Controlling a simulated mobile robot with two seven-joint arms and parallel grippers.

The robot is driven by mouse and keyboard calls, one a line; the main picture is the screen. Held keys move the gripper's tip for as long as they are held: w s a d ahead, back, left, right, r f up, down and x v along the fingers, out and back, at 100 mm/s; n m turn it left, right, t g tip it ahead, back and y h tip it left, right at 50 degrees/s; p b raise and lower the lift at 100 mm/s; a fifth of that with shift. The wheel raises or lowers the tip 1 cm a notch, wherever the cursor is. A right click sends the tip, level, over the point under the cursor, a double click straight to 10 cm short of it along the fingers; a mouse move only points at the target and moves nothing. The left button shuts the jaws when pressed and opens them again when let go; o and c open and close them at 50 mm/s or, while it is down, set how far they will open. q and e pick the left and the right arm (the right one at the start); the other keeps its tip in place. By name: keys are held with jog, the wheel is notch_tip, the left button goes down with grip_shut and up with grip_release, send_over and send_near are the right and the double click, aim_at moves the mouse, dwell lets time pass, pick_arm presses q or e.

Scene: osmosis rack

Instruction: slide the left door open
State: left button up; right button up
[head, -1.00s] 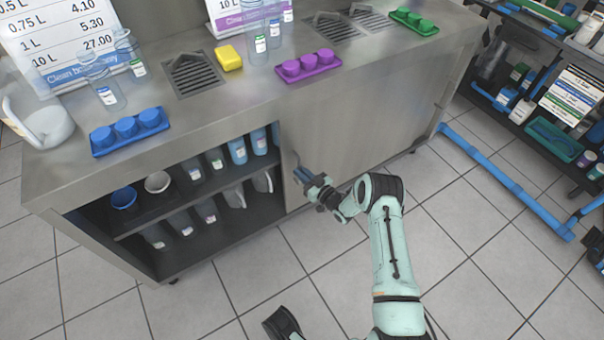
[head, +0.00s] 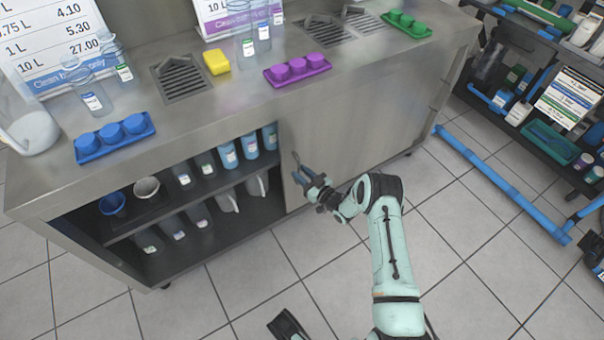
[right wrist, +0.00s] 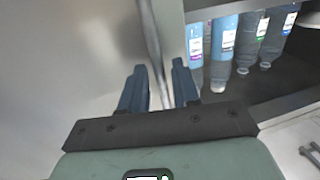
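The left door (head: 318,135) is a plain grey metal sliding panel in the cabinet front. It stands to the right of a wide opening with shelves. A thin vertical bar handle (right wrist: 156,55) runs down near its left edge in the right wrist view. My right gripper (head: 308,176) is at that edge. In the right wrist view its two blue-grey fingers (right wrist: 160,88) stand apart on either side of the bar. A gap shows beside the bar, and firm contact cannot be made out.
Bottles, jugs and cups fill the shelves (head: 165,215) behind the opening. A blue floor rail (head: 500,185) and a stocked rack stand right. Tiled floor in front is clear.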

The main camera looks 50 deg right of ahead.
dwell(0.3)
pick_arm(q)
jog(key=w+d+r+t+p, duration=0.1)
jog(key=w+r+p, duration=0.2)
jog(key=r, duration=0.2)
jog(key=shift+w+d+r, duration=0.15)
jog(key=shift+d+r, duration=0.05)
jog(key=shift+d, duration=0.05)
pick_arm(e)
jog(key=s+a, duration=0.1)
jog(key=s, duration=1.2)
jog(key=shift+s, duration=0.15)
